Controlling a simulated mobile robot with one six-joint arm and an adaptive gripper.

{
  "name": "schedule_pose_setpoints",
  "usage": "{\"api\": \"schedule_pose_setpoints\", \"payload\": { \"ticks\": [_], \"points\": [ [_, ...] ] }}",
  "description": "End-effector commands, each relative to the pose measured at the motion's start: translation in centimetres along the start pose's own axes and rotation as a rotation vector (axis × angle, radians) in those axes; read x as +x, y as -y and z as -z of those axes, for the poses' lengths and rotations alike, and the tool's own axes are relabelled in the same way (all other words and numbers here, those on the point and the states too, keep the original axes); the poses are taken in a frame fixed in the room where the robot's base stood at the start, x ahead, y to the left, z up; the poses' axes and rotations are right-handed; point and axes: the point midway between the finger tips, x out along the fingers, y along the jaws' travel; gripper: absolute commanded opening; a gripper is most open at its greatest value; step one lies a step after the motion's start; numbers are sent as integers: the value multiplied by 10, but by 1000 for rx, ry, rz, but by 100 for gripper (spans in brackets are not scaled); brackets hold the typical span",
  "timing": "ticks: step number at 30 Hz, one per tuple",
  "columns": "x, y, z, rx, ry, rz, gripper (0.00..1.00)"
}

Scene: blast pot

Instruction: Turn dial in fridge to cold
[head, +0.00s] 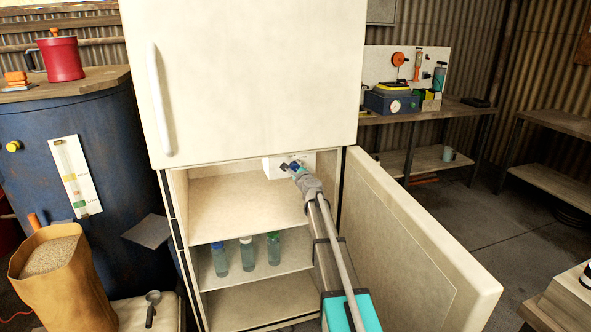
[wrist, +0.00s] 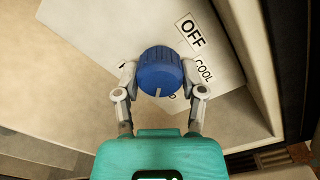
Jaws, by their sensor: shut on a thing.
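The fridge (head: 245,80) stands in the middle of the head view with its lower door (head: 415,245) swung open to the right. A white control box (head: 274,169) sits at the top of the open compartment. The blue dial (wrist: 160,70) is on this box, and a white mark shows on its lower edge in the wrist view. An OFF label (wrist: 191,30) and a COOL label (wrist: 204,72) are readable to its right. Another label below is mostly hidden by a finger. My gripper (wrist: 161,80) is shut on the dial, one finger on each side.
Several bottles (head: 246,254) stand on the shelf below. The open door lies close to the right of my arm. A blue drum (head: 100,120) and a sack of grain (head: 50,265) are at the left. A workbench (head: 455,110) stands behind at the right.

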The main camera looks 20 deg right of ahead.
Motion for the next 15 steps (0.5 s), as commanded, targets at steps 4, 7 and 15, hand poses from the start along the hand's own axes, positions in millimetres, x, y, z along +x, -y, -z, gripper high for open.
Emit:
{"api": "schedule_pose_setpoints", "payload": {
  "ticks": [4,7,15],
  "points": [
    [1,1,0,-123,0,0,5],
    [1,1,0,-191,0,0,5],
    [1,1,0,-307,0,0,5]
  ]
}}
